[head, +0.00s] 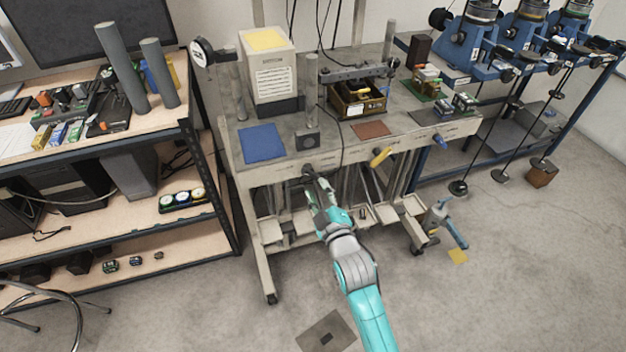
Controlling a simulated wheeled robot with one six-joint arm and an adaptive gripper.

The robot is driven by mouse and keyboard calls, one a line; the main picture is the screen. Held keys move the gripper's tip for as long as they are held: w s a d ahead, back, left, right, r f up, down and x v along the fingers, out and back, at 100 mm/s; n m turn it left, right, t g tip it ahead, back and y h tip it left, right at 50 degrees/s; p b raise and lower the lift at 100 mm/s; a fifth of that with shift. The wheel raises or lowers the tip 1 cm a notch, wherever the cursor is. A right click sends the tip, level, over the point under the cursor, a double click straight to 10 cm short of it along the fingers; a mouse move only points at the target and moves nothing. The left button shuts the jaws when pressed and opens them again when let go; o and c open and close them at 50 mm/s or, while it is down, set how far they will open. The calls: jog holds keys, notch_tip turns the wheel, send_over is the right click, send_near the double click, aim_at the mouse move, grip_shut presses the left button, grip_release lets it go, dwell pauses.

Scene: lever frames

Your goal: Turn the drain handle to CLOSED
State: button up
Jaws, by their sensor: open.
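Several handles stick out of the front edge of the grey bench (350,155). A dark handle (308,170) is at the left, a yellow handle (381,157) is in the middle and a blue handle (440,140) is at the right. No label tells me which one is the drain handle. My gripper (315,182) is open at the bench front, close to the dark handle. I cannot tell whether it touches it. My arm comes up from the lower right and hides part of the bench's underside.
A blue mat (261,143), a cream box (269,75) and a wooden crate (358,103) are on the bench. A shelf unit (150,125) stands at the left and blue machines (478,45) at the right. The floor in front is mostly clear.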

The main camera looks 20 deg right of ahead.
jog(key=shift+s, duration=2.6)
jog(key=s+f+m+g, duration=0.1)
jog(key=s+f+m, duration=0.15)
jog(key=s, duration=0.85)
jog(key=s+f+m, duration=0.2)
jog(key=s+f, duration=0.2)
jog(key=s, duration=0.6)
jog(key=s+r+m+g, duration=0.1)
jog(key=s+r+m, duration=0.1)
jog(key=s, duration=0.8)
jog(key=s+r+m+g, duration=0.1)
jog(key=s+r+m, duration=0.1)
jog(key=s, duration=0.8)
jog(key=shift+s+r+m, duration=0.35)
jog(key=shift+s+r, duration=0.05)
jog(key=shift+r, duration=0.15)
jog(key=shift+d, duration=0.2)
